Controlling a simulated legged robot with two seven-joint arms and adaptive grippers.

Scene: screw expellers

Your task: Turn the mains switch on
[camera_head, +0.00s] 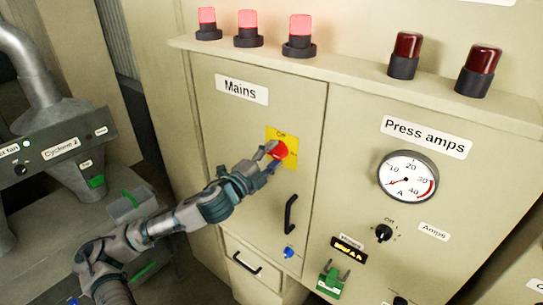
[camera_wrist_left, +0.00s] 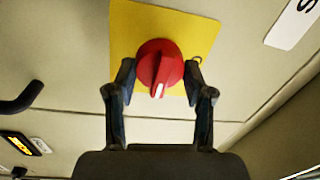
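The mains switch is a red rotary knob (camera_head: 279,149) on a yellow plate (camera_head: 291,163), on the cabinet door under the "Mains" label (camera_head: 242,89). In the left wrist view the knob (camera_wrist_left: 160,66) sits at top centre, with a white pointer mark facing down toward the gripper. My left gripper (camera_head: 268,158) is at the knob in the head view. In the left wrist view its two fingers (camera_wrist_left: 160,84) are spread apart, one on each side of the knob's lower part. Small gaps seem to show; contact is unclear. My right gripper is not in view.
A black door handle (camera_head: 290,214) is below right of the switch. A "Press amps" gauge (camera_head: 407,178) and a black selector (camera_head: 384,232) are on the right panel. Red lamps (camera_head: 300,36) stand on the top ledge; three are lit. Grey machinery (camera_head: 75,150) is at left.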

